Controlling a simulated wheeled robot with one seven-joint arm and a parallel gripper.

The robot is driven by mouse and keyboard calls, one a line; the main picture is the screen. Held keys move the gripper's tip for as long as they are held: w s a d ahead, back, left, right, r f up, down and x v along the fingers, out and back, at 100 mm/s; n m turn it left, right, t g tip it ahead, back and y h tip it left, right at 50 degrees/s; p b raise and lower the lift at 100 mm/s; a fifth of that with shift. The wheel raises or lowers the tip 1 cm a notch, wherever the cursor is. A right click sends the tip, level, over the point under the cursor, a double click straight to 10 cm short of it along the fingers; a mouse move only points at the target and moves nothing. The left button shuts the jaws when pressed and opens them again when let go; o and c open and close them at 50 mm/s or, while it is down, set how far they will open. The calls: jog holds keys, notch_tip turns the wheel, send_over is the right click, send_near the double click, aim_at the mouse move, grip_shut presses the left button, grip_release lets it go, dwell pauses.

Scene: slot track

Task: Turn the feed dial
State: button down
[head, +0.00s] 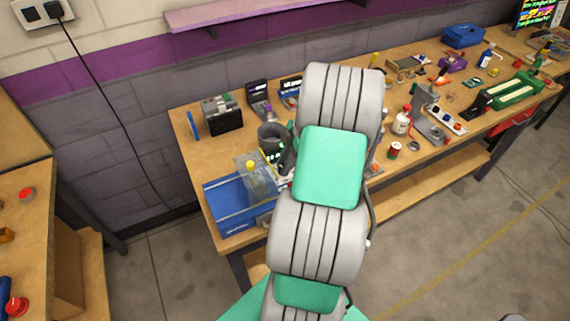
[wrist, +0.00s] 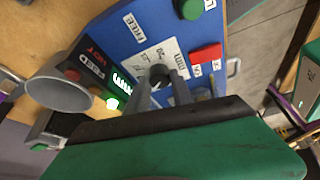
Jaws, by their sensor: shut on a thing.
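The feed dial (wrist: 160,75) is a small dark round knob on a white scale plate (wrist: 150,56) marked "20" and "mm", set in a blue panel (wrist: 128,42). My gripper (wrist: 161,84) has its two grey fingers on either side of the knob and is shut on it. The fingers hide part of the knob, and I cannot read where it points. In the head view my arm hides the dial and most of my gripper.
A red button (wrist: 207,54) and a green button (wrist: 188,9) lie right of the dial. A grey cup-like cylinder (wrist: 58,92) stands out at left. In the head view a blue box (head: 226,207) with a clear guard (head: 262,185) stands by the bench's front left corner.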

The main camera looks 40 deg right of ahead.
jog(key=m+t+h+b, duration=0.1)
jog(key=m, duration=0.2)
jog(key=m+b, duration=0.1)
jog(key=m, duration=0.2)
jog(key=shift+s+a+t+h+b, duration=0.1)
jog(key=shift+s+t+h+b, duration=0.05)
jog(key=shift+t+h+b, duration=0.25)
dwell(0.3)
jog(key=c, duration=1.1)
grip_release()
jog(key=shift+r, duration=0.1)
jog(key=v, duration=0.7)
jog(key=shift+s+r+b, duration=0.15)
jog(key=shift+r+b, duration=0.15)
jog(key=shift+b, duration=0.1)
